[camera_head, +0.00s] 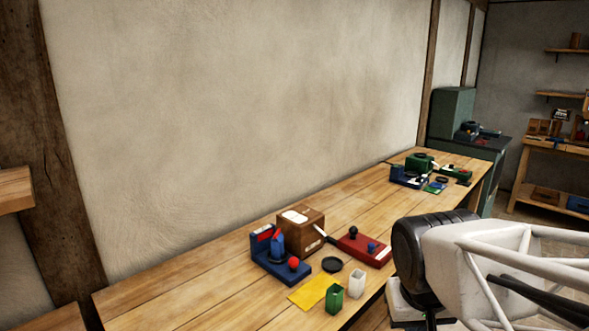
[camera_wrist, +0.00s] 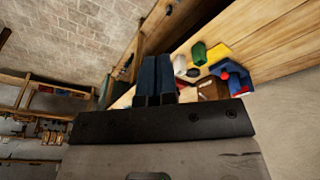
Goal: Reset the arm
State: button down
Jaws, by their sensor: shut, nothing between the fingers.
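My gripper (camera_wrist: 155,62) shows in the wrist view as two dark fingers side by side, shut with nothing between them. Its tips point toward the top of the picture, apart from the items on the bench. In the head view, white and black parts of my arm fill the lower right, beside the bench's front edge. I cannot make out the fingers there.
The wooden bench (camera_head: 190,296) runs along the plaster wall. On it are a blue device (camera_head: 268,262), brown box (camera_head: 302,224), red device (camera_head: 362,246), yellow sheet (camera_head: 312,292), green cup (camera_head: 334,298) and white cup (camera_head: 357,284). More devices (camera_head: 424,172) stand farther back.

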jog(key=shift+y, duration=0.4)
jog(key=s, duration=0.4)
jog(key=shift+a+f, duration=0.15)
jog(key=shift+f, duration=0.2)
